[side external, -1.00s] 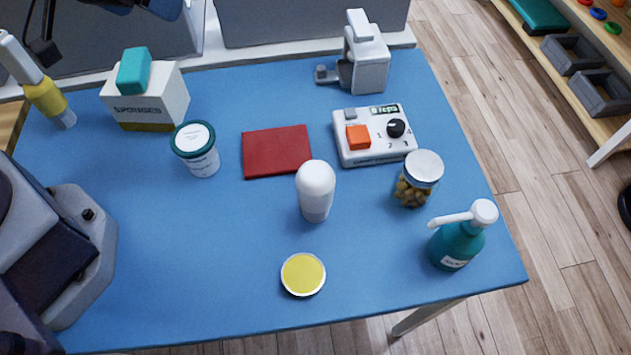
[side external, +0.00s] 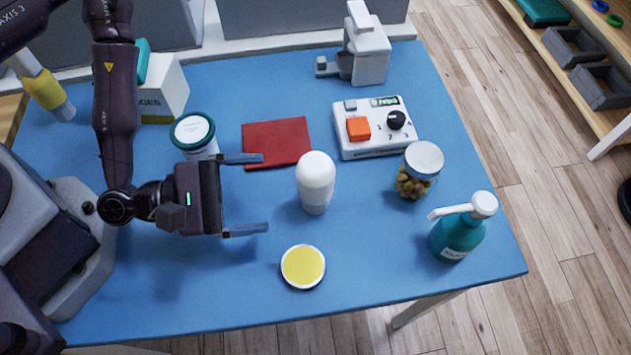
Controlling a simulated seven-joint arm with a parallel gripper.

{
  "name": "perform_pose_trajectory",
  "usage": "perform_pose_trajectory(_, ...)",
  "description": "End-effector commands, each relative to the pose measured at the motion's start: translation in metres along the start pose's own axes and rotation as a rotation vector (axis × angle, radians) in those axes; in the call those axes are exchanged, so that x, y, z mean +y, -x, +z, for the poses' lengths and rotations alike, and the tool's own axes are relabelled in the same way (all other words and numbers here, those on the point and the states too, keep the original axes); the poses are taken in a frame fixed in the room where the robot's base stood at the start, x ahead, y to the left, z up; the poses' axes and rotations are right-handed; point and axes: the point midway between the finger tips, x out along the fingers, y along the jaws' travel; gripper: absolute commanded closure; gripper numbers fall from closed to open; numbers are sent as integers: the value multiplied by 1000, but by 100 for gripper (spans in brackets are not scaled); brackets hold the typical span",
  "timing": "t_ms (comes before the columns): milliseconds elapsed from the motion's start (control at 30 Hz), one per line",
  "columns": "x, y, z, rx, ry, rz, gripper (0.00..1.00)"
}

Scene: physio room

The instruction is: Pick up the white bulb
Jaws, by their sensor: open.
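The white bulb (side external: 316,182) stands upright near the middle of the blue table, with a rounded white top and a slightly greyer lower part. My gripper (side external: 266,194) is to the left of the bulb, with its two fingers spread wide and pointing right toward it. The gripper is open and empty, and the bulb is a little beyond the fingertips, not visibly touched.
A dark red pad (side external: 276,142) lies behind the bulb. A yellow-topped round tin (side external: 302,266) is in front. To the right are a counter box (side external: 373,128), a jar (side external: 418,172) and a teal pump bottle (side external: 460,232). A lidded tub (side external: 194,134) is close to my upper finger.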

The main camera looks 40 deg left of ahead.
Motion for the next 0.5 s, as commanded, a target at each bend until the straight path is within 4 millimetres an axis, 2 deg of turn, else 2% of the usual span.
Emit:
perform_pose_trajectory(33,-7,6,0,-5,128,55,14)
perform_pose_trajectory(100,-10,13,2,-17,270,129,14)
perform_pose_trajectory(200,-12,22,2,-27,415,213,14)
perform_pose_trajectory(367,-11,25,2,-37,511,275,14)
perform_pose_trajectory(500,-5,5,3,-44,512,279,14)
